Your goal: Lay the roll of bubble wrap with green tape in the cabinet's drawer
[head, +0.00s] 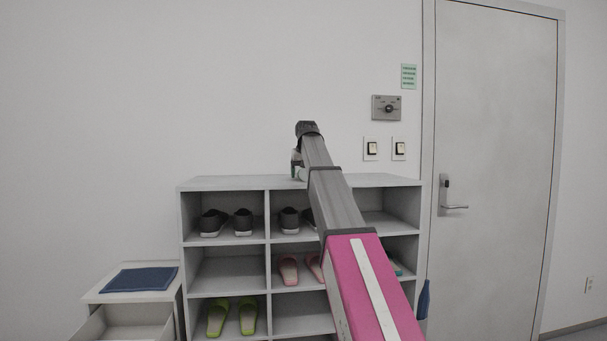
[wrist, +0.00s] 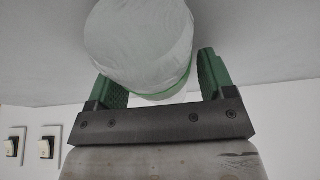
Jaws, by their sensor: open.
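The roll of bubble wrap (wrist: 140,45) is whitish with a green tape band around it. In the wrist view it lies between the two green fingers of my gripper (wrist: 160,78), which are spread apart, with a visible gap at the right finger. In the head view my gripper (head: 297,163) is just above the top of the grey shelf unit; I cannot make out the roll there, where my arm blocks much of the view. The cabinet (head: 92,296) stands at the lower left, and its drawer (head: 125,332) is pulled open, with its visible inside empty.
A folded blue cloth (head: 140,279) lies on the cabinet. The shelf unit (head: 225,183) beside it holds dark shoes (head: 243,222), pink slippers (head: 289,270) and lime slippers (head: 248,316). Light switches (head: 371,148) and a door (head: 497,150) are at the right.

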